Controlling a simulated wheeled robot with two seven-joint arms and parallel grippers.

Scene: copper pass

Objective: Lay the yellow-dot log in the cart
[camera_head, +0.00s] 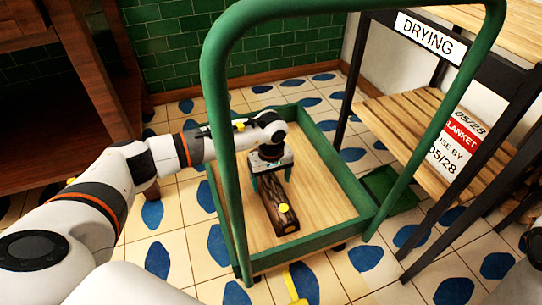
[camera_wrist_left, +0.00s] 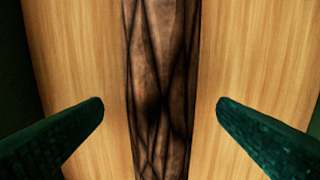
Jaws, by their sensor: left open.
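The yellow-dot log (camera_head: 275,203) is brown and bark-covered, with a yellow dot on its near end. It lies on the wooden floor of the green cart (camera_head: 312,238), inside the low rim. My left gripper (camera_head: 271,180) is above the log's far part, pointing down, with its fingers apart. In the left wrist view the log (camera_wrist_left: 160,70) runs lengthwise between the open green fingertips (camera_wrist_left: 160,103), with a clear gap on each side. The log's far end is partly hidden by the gripper. My right gripper is out of view.
The cart's tall green handle (camera_head: 214,110) arches in front of my left arm. A dark-framed rack with wooden shelves and a DRYING sign (camera_head: 430,37) stands at right. A brown wooden cabinet (camera_head: 60,110) stands at left. The cart floor beside the log is bare.

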